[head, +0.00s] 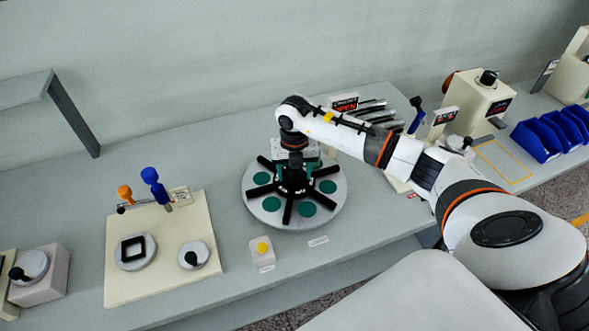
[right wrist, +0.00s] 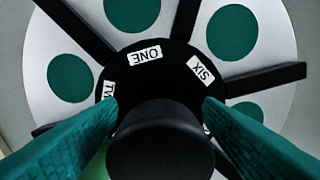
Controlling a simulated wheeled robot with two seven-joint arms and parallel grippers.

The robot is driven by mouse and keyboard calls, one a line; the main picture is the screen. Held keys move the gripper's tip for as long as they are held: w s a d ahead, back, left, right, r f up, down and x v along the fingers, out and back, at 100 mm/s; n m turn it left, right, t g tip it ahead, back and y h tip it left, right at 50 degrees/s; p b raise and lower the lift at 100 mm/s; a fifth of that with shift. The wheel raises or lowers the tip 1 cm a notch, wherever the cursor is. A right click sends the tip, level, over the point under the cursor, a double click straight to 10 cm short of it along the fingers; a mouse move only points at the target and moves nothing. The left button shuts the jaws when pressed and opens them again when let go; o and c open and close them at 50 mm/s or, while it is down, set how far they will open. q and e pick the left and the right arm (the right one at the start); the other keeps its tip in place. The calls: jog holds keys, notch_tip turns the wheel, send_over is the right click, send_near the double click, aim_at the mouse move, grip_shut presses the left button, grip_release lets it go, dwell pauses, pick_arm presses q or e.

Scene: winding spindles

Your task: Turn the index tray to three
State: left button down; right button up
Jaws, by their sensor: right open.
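The index tray (head: 255,206) is a round white disc with green round spots and black spokes around a black hub. In the right wrist view the tray (right wrist: 279,36) fills the upper part, and its hub shows the labels ONE (right wrist: 145,56) and SIX (right wrist: 200,69). A third label at the left is partly hidden. My right gripper (head: 294,172) points down over the hub. Its teal fingers (right wrist: 160,104) are open, one on each side of a black round knob (right wrist: 160,142). Contact with the knob cannot be told. My left gripper is out of view.
A small box with a yellow button (head: 262,247) stands in front of the tray. A cream board (head: 130,285) with blue and orange handled levers lies to the left. A cream machine (head: 476,104) and blue bins (head: 537,140) stand at the right.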

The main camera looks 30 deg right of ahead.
grip_shut()
